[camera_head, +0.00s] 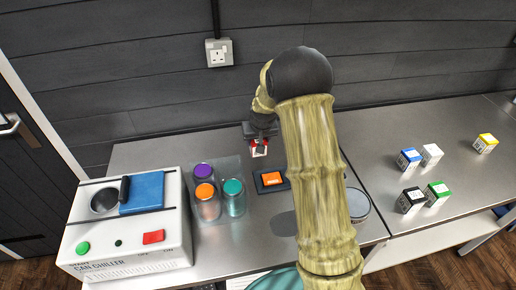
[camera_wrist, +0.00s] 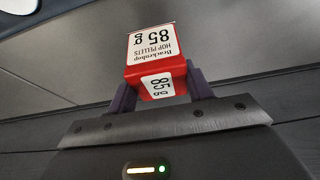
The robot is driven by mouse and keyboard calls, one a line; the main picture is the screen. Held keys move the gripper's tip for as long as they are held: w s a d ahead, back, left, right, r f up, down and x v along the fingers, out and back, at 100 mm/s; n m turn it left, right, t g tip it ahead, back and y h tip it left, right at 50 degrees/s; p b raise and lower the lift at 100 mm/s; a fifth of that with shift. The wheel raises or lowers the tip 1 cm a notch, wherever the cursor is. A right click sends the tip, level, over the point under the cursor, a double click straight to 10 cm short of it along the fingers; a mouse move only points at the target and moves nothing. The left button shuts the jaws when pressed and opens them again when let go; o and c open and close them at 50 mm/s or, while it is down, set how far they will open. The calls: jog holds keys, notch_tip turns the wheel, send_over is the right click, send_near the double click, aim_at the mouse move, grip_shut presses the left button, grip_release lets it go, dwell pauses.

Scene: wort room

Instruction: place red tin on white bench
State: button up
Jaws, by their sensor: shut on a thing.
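My gripper (camera_wrist: 162,90) is shut on the red tin (camera_wrist: 155,52), a small box with a white label reading "Hop Pellets 85 g", with one finger on each side. In the head view the red tin (camera_head: 259,151) shows small below my gripper (camera_head: 261,141), over the back of the metal worktop near the wall. I cannot tell whether it touches the worktop. My arm hides part of the worktop. No plainly white bench top shows; the right-hand bench (camera_head: 465,185) has a grey metal top and a pale front.
A can chiller (camera_head: 125,250) stands at the left. A dark pad with an orange screen (camera_head: 271,179) lies mid-worktop. Several small boxes (camera_head: 410,158) stand on the right-hand bench, with bare metal around them.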

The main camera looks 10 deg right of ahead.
notch_tip(320, 180, up, 6)
jog(key=shift+f+b, duration=0.2)
jog(key=shift+b, duration=0.15)
notch_tip(320, 180, up, 10)
jog(key=p, duration=1)
